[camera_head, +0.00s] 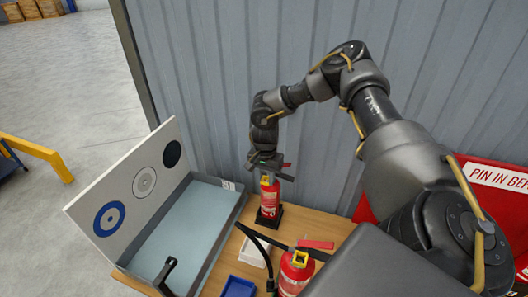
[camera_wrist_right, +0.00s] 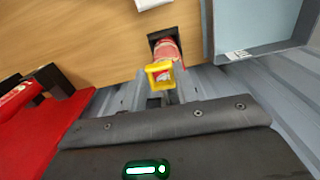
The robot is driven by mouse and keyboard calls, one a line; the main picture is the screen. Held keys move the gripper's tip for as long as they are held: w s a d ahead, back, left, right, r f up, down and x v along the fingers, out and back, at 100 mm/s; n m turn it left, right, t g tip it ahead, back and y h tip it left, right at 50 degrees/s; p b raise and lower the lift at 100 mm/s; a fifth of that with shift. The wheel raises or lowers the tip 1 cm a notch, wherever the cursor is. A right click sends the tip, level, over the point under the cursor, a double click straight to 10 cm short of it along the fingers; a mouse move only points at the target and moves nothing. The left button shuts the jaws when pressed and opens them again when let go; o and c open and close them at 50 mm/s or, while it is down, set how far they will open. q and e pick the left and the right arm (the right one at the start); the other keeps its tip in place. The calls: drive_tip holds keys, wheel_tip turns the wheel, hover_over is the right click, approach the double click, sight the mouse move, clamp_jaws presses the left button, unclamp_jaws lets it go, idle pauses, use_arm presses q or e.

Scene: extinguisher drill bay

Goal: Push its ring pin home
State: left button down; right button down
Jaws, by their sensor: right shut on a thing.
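A red fire extinguisher (camera_head: 269,200) stands upright in a black base at the back of the wooden table, near the grey wall. It also shows in the right wrist view (camera_wrist_right: 168,50). A yellow ring pin (camera_wrist_right: 160,72) is at its top, in front of my right fingertips. My right gripper (camera_head: 267,162) reaches down over the extinguisher's head and is shut on the ring pin. The fingers are dark and small, so the exact grip and how deep the pin sits cannot be told. My left gripper is not in view.
A second red extinguisher (camera_head: 292,278) with a yellow ring and black hose stands nearer. A shallow tray (camera_head: 233,200) with a target board (camera_head: 118,205) is at left. A red board (camera_head: 505,195) stands right.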

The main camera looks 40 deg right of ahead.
drive_tip(key=shift+w+d, duration=0.3)
drive_tip(key=shift+d, duration=0.3)
drive_tip(key=shift+w+d, duration=0.25)
drive_tip(key=shift+d, duration=0.3)
drive_tip(key=c, duration=1)
unclamp_jaws()
drive_tip(key=shift+w+r+b, duration=0.15)
drive_tip(key=shift+r+b, duration=0.2)
wheel_tip(320, 180, up, 10)
drive_tip(key=b, duration=0.3)
drive_tip(key=shift+s+d, duration=0.1)
drive_tip(key=shift+s, duration=0.1)
